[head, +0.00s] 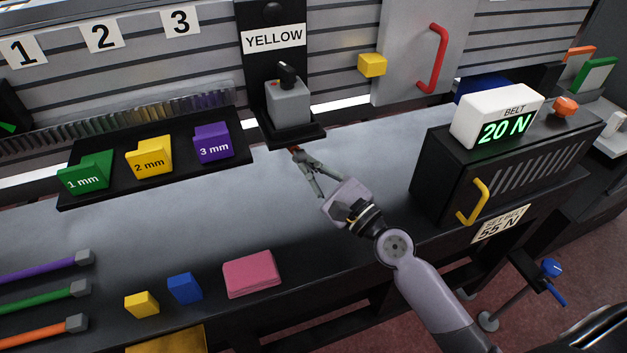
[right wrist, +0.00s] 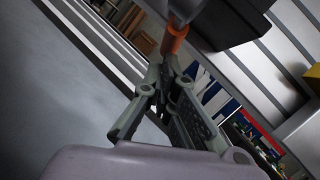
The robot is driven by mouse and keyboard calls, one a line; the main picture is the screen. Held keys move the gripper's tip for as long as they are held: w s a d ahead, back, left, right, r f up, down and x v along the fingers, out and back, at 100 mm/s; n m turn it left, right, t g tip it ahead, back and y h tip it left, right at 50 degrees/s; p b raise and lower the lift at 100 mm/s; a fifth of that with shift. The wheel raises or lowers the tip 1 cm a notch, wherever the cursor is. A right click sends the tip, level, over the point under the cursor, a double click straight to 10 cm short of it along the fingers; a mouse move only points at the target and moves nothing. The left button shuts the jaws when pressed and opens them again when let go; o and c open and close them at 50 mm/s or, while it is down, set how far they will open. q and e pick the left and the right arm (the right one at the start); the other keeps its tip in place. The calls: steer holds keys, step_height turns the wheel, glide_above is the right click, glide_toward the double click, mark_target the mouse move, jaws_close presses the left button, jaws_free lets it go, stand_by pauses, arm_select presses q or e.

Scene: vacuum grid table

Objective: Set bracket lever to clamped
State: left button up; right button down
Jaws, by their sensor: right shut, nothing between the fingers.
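The bracket lever has an orange grip (right wrist: 174,40), seen in the right wrist view at the end of a grey shaft. The bracket carries a grey block (head: 288,103) with a black knob, under a YELLOW sign (head: 274,38). My right gripper (head: 299,156) is shut and empty. Its fingertips, also in the right wrist view (right wrist: 166,66), are right at the lower end of the orange grip; I cannot tell whether they touch. My left gripper is not in view.
A black rack (head: 240,153) with green, yellow and purple blocks stands left of the bracket. The black belt box (head: 435,185), with a 20 N display (head: 497,118), stands to the right. A pink block (head: 250,275) lies near the front edge. The grey tabletop between is clear.

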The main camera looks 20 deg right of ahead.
stand_by(0.4)
steer(key=v, duration=1.2)
